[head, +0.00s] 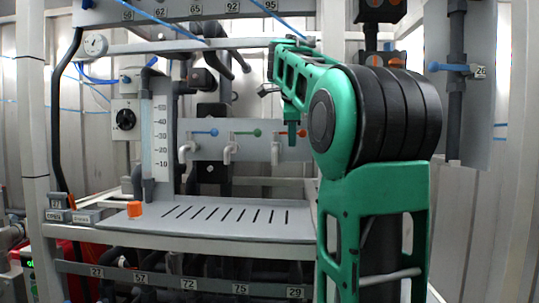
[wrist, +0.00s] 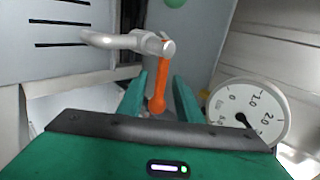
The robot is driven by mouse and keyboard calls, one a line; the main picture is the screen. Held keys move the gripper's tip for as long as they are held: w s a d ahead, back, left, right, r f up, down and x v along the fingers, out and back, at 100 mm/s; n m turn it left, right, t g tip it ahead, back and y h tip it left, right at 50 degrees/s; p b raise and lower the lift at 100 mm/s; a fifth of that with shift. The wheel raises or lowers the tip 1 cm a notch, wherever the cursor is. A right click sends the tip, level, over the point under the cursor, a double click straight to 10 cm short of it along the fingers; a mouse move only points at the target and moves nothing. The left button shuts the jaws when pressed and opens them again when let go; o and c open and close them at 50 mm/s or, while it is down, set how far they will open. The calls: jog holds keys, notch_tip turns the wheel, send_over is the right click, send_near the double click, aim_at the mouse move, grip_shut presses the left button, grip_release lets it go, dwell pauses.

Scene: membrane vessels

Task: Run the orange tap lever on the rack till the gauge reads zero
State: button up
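The orange tap lever (wrist: 160,82) hangs from a grey tap (wrist: 135,41) in the wrist view. Its rounded end lies between the two green fingers of my gripper (wrist: 158,86), with gaps showing on both sides. My gripper is open around the lever. In the head view my gripper (head: 292,134) is at the rightmost tap (head: 275,152) on the rack's panel and partly hides the lever. A round white gauge (wrist: 250,108) stands at the right in the wrist view; its black needle is off zero, on the side of the higher figures.
A blue tap lever (head: 205,133) and a green tap lever (head: 247,133) are to the left on the same panel.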

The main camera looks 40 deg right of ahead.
jog(key=shift+c, duration=0.3)
grip_shut()
